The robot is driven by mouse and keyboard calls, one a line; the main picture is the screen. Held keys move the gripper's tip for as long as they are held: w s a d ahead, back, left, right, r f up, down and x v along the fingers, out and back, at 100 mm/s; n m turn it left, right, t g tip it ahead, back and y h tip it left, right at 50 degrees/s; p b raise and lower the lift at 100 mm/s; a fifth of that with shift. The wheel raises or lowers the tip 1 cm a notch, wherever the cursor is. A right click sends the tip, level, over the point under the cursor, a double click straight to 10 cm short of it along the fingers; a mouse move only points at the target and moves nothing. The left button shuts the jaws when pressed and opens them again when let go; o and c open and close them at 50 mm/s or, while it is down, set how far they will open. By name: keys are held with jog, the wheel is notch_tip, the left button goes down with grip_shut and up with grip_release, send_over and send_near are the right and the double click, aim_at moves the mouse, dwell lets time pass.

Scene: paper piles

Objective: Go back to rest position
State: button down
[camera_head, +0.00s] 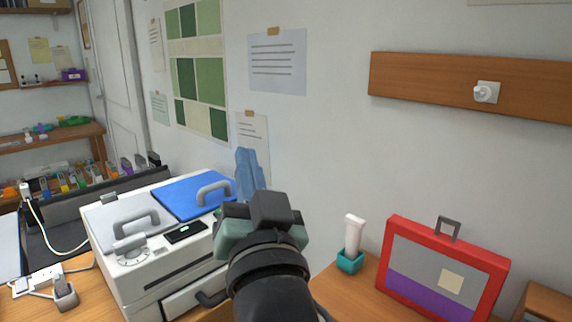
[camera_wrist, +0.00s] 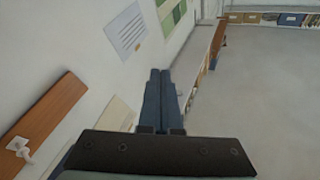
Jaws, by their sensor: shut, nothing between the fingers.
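My gripper (camera_wrist: 160,78) shows in the wrist view with its two blue-grey fingers pressed together, empty. In the head view, my arm rises from the bottom middle, and the blue gripper fingers (camera_head: 249,174) point up in front of the wall. The gripper is raised above the desk, between the white machine and the red-framed board. It touches nothing that I can see. My arm hides part of the desk and the machine's right side.
A white machine (camera_head: 150,268) with a blue lid (camera_head: 193,195) and handles stands at left. A red-framed board (camera_head: 440,272) and a white tube in a teal holder (camera_head: 350,262) stand at right. A wooden rail (camera_head: 430,80) with a white hook is on the wall.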

jog(key=s+d+r+n+t+h, duration=0.1)
jog(key=s+d+r+t+h, duration=0.15)
jog(key=s+r, duration=0.5)
jog(key=s+d+r+t+h, duration=0.2)
jog(key=s+r+t, duration=0.2)
jog(key=s+r, duration=0.3)
notch_tip(320, 180, up, 19)
jog(key=p, duration=1.7)
jog(key=shift+w+p, duration=0.35)
jog(key=shift+w, duration=0.05)
jog(key=shift+d, duration=0.1)
